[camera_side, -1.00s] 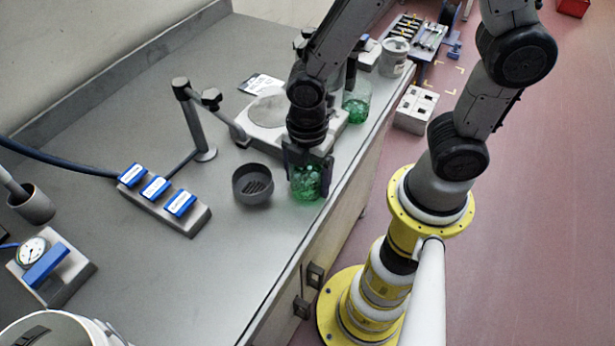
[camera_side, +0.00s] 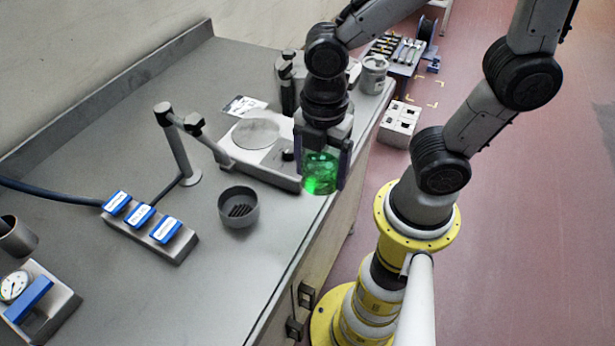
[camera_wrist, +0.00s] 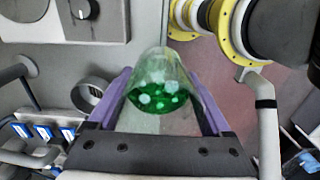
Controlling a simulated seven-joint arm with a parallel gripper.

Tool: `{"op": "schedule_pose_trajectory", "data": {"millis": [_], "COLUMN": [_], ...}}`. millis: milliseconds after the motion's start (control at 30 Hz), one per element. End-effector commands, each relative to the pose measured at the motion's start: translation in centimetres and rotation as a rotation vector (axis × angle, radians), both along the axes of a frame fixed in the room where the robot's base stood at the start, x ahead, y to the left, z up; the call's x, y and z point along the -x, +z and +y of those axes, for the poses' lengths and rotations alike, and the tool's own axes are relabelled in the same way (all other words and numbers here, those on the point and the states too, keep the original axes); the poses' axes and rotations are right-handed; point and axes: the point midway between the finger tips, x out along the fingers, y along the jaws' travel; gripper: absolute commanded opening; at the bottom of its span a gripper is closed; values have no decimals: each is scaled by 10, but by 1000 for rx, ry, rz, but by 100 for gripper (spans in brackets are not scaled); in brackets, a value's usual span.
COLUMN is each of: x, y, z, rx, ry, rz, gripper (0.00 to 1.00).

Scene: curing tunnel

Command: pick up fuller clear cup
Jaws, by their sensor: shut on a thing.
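A clear cup with green contents (camera_side: 321,174) is between the jaws of my gripper (camera_side: 324,165). My gripper is shut on it and holds it roughly upright above the bench's front edge. In the wrist view, the cup (camera_wrist: 160,76) sits between the two purple fingers, with green matter and pale lumps inside. The other clear cup with green contents does not show now; my arm and gripper cover that area, so I cannot compare fill levels.
A scale with a round plate (camera_side: 256,134) stands just behind the gripper. A dark grey round bowl (camera_side: 238,207) is at left. A clamp stand (camera_side: 181,148) and a block with blue labels (camera_side: 150,229) are further left. The bench (camera_side: 205,285) is clear in front.

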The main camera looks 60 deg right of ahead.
Motion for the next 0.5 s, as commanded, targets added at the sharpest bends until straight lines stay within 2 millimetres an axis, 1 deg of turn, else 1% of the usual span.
{"op": "schedule_pose_trajectory", "data": {"millis": [200,500], "x": [24,51], "y": [12,25], "z": [-10,-22], "rx": [-2,-2], "ry": [0,0], "rz": [-4,-3], "gripper": [17,17]}}
